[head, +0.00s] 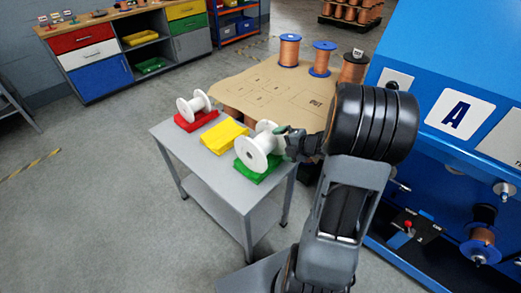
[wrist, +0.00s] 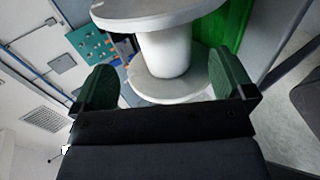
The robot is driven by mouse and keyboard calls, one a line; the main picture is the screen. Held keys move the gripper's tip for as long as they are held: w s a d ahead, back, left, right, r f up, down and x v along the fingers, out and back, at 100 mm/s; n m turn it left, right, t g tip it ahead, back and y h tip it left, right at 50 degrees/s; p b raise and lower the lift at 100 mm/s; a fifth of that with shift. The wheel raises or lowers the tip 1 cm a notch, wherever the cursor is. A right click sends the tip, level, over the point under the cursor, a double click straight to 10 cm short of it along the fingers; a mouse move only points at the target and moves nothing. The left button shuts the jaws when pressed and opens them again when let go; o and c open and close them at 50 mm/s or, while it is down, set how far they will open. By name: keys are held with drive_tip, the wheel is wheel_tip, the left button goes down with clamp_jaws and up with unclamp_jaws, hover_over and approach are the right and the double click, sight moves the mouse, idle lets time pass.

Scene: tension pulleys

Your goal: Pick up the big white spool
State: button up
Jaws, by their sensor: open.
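My gripper (head: 288,138) is at the right side of the big spool, partly hidden by my arm. In the wrist view, my gripper (wrist: 170,88) is open, with one green finger on each side of the big spool's core (wrist: 165,55). A visible gap remains on both sides of the core.
A cardboard-topped pallet (head: 285,88) with copper spools stands behind. A blue machine (head: 460,110) marked A is close at right. The floor at left is clear.

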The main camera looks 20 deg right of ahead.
sight(271, 143)
drive_tip(key=b+x, duration=0.1)
drive_tip(key=x, duration=0.4)
drive_tip(key=shift+d+b+x, duration=0.1)
drive_tip(key=shift+b+x, duration=0.25)
drive_tip(key=shift+x, duration=0.95)
drive_tip(key=shift+d+b+x, duration=0.15)
drive_tip(key=shift+b+x, duration=0.2)
drive_tip(key=shift+x, duration=0.9)
drive_tip(key=shift+f, duration=0.15)
drive_tip(key=shift+c, duration=0.5)
drive_tip(key=c, duration=0.9)
